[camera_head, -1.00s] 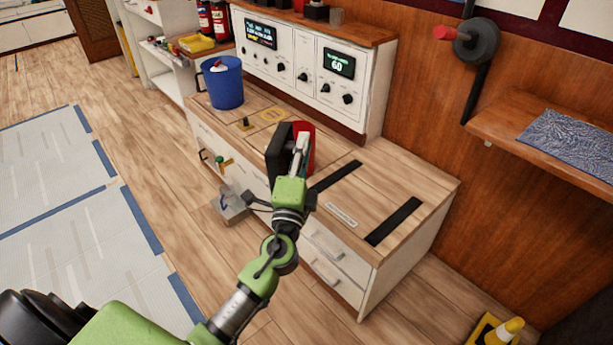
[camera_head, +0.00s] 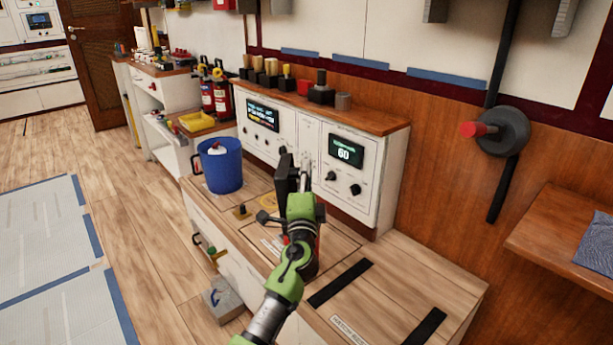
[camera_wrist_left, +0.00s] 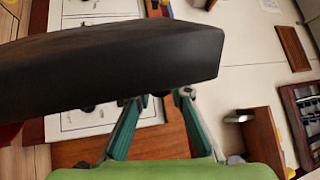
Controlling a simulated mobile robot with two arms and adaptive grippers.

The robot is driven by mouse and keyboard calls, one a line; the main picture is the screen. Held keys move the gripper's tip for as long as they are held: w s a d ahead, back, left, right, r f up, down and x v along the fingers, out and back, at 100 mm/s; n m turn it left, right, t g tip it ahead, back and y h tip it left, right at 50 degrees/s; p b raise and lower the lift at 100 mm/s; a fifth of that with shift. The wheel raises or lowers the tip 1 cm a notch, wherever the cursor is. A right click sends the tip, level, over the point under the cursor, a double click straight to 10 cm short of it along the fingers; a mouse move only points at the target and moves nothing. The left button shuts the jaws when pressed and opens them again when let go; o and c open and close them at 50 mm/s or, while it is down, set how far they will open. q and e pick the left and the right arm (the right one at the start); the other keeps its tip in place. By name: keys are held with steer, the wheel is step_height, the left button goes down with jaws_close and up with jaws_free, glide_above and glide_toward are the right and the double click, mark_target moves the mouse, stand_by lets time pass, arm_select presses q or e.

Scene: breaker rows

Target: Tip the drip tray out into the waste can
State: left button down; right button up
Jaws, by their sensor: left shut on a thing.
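My left gripper (camera_head: 303,180) is shut on a dark, flat-sided thing, which I take to be the drip tray (camera_head: 285,176). It stands nearly edge-on in the head view, above the counter and in front of the control panel. In the left wrist view the dark tray (camera_wrist_left: 120,62) fills the upper left, with the teal fingers (camera_wrist_left: 155,105) reaching its lower edge. Its contents are hidden. A blue bucket (camera_head: 221,172), probably the waste can, stands on the counter to the left, apart from the tray, with something white inside. My right gripper is not in view.
The panel (camera_head: 322,165) rises behind the counter (camera_head: 428,270). A yellow tray (camera_head: 196,121) and fire extinguishers (camera_head: 222,92) are beyond the bucket. A grey box (camera_head: 222,300) and a green-handled tap (camera_head: 212,252) are by the counter's front. The right counter is mostly clear.

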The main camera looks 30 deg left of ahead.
mark_target(290, 170)
arm_select(q)
steer(key=shift+s+a+r+n, duration=0.15)
steer(key=shift+a+r+n, duration=0.05)
steer(key=shift+r+n, duration=0.1)
steer(key=a+n, duration=0.1)
steer(key=s+a+n, duration=0.1)
steer(key=a+r+n+y+p, duration=0.1)
steer(key=shift+s+a+g, duration=0.1)
steer(key=shift+s+g, duration=0.25)
steer(key=shift+g, duration=0.05)
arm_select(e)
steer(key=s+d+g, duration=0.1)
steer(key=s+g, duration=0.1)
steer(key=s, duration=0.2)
arm_select(q)
steer(key=s+a+f+n+g+y+b, duration=0.1)
steer(key=s+a+f+n+g, duration=0.3)
steer(key=a+f+n, duration=0.5)
steer(key=shift+s+a+f+n+b, duration=0.5)
steer(key=shift+a+n, duration=1.1)
steer(key=shift+n, duration=2)
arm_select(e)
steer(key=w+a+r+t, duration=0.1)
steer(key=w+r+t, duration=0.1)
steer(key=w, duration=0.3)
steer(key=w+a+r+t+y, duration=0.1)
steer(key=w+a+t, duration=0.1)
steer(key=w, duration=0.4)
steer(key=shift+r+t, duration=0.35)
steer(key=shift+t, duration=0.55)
